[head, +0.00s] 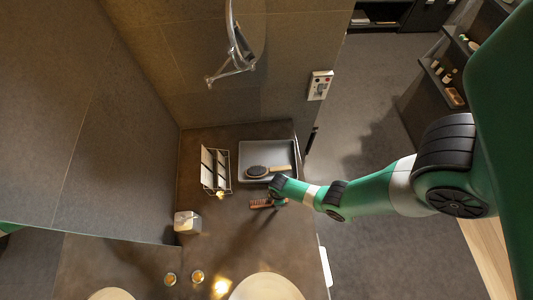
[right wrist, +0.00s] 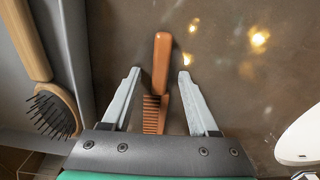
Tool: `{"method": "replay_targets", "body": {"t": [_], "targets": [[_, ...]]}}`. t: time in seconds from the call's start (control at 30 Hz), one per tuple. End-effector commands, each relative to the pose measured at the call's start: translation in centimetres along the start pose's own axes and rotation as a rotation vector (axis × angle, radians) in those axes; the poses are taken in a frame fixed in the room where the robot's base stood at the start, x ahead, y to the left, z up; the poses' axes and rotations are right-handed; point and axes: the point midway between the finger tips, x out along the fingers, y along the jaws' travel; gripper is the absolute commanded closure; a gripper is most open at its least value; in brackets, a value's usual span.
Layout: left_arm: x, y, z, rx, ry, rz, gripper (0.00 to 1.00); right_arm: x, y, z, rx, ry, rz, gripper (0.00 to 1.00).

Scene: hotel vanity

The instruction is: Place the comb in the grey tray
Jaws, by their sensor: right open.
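The orange-brown comb (head: 259,203) lies on the brown counter just in front of the grey tray. In the right wrist view the comb (right wrist: 161,60) lies lengthwise between my fingers, its handle pointing away and its teeth nearer my palm. My right gripper (right wrist: 160,74) is open, with a finger on either side of the comb and visible gaps. Whether the fingertips touch the counter, I cannot tell. The grey tray (head: 256,150) is at the back right of the counter; its rim (right wrist: 76,45) shows at left in the wrist view. My left gripper is not in view.
A wooden hairbrush (head: 262,172) lies in the tray, leaving bare floor behind it. A wire rack (head: 215,168) with white items stands left of the tray. A tissue box (head: 187,222), two small glasses (head: 197,276) and a round basin (head: 266,288) are nearer the front.

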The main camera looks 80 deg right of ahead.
Motion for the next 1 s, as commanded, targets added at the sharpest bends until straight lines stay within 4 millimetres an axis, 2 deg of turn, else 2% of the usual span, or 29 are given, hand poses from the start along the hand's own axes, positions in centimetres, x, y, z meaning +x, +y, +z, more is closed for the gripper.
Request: {"method": "replay_targets", "body": {"t": [0.17,0.5,1.0], "targets": [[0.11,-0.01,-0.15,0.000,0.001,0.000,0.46,-0.15,0.01,-0.03,0.000,0.000,0.000,0.40],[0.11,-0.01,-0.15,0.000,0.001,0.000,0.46,-0.15,0.01,-0.04,-0.001,0.000,0.000,1.00],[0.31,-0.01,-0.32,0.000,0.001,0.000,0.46,-0.43,0.01,-0.07,-0.001,0.000,0.000,1.00]]}}
